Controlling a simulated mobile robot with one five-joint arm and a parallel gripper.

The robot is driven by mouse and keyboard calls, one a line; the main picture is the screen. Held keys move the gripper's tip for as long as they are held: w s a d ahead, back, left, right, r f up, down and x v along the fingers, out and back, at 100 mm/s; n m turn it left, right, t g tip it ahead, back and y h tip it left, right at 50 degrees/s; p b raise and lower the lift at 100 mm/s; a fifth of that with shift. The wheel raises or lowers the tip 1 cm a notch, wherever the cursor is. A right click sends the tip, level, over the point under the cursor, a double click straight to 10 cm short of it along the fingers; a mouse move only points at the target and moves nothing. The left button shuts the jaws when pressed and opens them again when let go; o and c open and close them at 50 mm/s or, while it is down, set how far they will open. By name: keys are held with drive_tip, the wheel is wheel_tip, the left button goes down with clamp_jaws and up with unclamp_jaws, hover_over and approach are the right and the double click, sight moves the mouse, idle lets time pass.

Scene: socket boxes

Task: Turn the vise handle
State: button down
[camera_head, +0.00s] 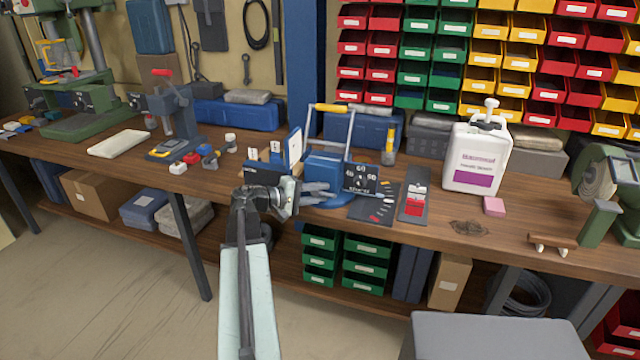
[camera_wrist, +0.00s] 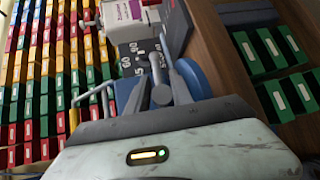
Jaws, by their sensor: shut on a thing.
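The blue vise (camera_head: 325,168) stands at the front edge of the wooden bench in the head view, with its blue round base also showing in the wrist view (camera_wrist: 195,78). My gripper (camera_head: 322,190) reaches in from the front left and its fingers are at the front of the vise. In the wrist view, the grey metal vise handle (camera_wrist: 158,93) with a rounded end lies between the fingers of my gripper (camera_wrist: 157,70), which is shut on it. The exact contact is partly hidden by the gripper body. In the head view the handle cannot be made out clearly.
A dark panel with white markings (camera_head: 361,179) is right of the vise. A white jug (camera_head: 476,158) stands farther right, with a pink block (camera_head: 494,206) in front. A drill press (camera_head: 85,85) is at far left. Green drawers (camera_head: 320,255) sit below the bench.

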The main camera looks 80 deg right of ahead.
drive_tip(key=shift+t, duration=0.3)
drive_tip(key=c, duration=1.2)
unclamp_jaws()
drive_tip(key=shift+o, duration=0.2)
drive_tip(key=p+v, duration=0.2)
drive_tip(key=v, duration=0.6)
drive_tip(key=shift+d, duration=0.1)
